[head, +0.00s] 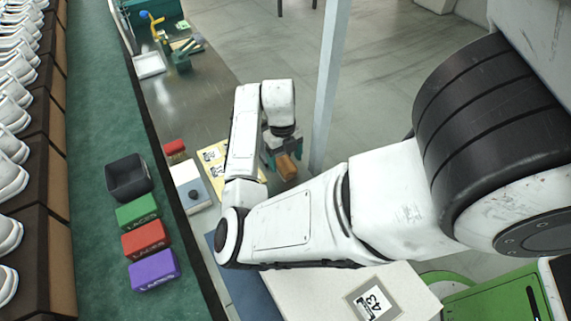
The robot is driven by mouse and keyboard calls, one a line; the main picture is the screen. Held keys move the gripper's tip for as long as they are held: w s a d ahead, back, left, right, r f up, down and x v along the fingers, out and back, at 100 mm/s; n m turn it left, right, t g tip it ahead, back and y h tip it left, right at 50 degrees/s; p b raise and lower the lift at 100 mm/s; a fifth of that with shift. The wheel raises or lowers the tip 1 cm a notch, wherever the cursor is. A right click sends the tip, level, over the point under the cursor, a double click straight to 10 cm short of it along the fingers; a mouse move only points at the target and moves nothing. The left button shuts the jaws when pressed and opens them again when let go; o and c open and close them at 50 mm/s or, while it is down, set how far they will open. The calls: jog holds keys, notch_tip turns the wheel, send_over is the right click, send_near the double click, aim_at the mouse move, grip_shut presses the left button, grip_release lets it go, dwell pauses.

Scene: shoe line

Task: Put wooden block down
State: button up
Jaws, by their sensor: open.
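A brown wooden block (287,167) shows in the head view just below my gripper (278,155), at the right edge of the workbench (205,110). My gripper is open, and its dark and teal fingers are close to the block. I cannot tell whether they touch it. The arm's wrist partly hides the area around it, and the block's underside is not visible.
A green conveyor (90,120) carries a black bin (128,177) and green (137,212), red (146,238) and purple (153,270) boxes. White shoes (12,130) line the left. A yellow sheet (213,163) lies left of my wrist. A post (329,80) stands right of my gripper.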

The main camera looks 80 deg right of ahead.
aim_at(284, 159)
notch_tip(284, 159, up, 9)
jog(key=shift+w+d, duration=0.35)
jog(key=shift+d, duration=0.05)
jog(key=shift+d, duration=0.1)
dwell(0.3)
